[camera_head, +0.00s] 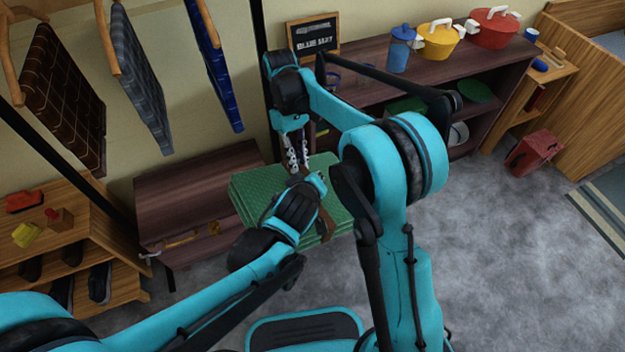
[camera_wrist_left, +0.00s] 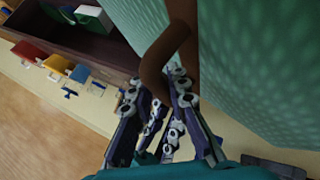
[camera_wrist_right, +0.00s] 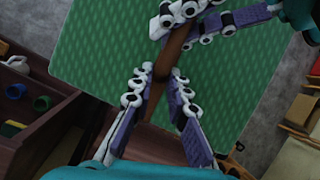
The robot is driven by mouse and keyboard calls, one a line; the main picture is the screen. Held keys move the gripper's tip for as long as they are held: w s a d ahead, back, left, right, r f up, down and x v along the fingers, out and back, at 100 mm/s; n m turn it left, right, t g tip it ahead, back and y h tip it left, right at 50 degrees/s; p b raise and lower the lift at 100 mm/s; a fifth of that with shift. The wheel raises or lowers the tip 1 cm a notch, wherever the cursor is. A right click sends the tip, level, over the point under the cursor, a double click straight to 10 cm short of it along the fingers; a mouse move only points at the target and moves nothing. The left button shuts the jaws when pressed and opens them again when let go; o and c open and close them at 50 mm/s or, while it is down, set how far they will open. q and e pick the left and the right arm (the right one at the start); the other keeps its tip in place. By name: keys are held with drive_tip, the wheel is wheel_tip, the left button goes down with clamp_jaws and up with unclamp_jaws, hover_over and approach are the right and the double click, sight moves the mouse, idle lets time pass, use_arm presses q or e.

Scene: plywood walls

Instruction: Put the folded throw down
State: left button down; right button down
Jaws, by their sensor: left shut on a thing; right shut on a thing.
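The folded throw (camera_head: 247,191) is a green, layered, patterned stack with a brown strap (camera_head: 326,222). It is in the middle of the head view, in front of the right end of a dark bench; I cannot tell whether it touches anything below. My right gripper (camera_head: 297,171) is shut on the strap, which passes between its fingers in the right wrist view (camera_wrist_right: 156,92). My left gripper (camera_head: 318,184) is shut on the strap (camera_wrist_left: 155,62) too, close beside the right one. The throw fills the right of the left wrist view (camera_wrist_left: 262,60). My arms hide part of it.
The dark bench (camera_head: 178,192) has a bare top at left. A shoe rack (camera_head: 70,222) stands at far left, below hanging cloths (camera_head: 135,75). A dark shelf (camera_head: 375,62) with pots stands behind.

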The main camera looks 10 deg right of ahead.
drive_tip(key=c, duration=1.4)
unclamp_jaws()
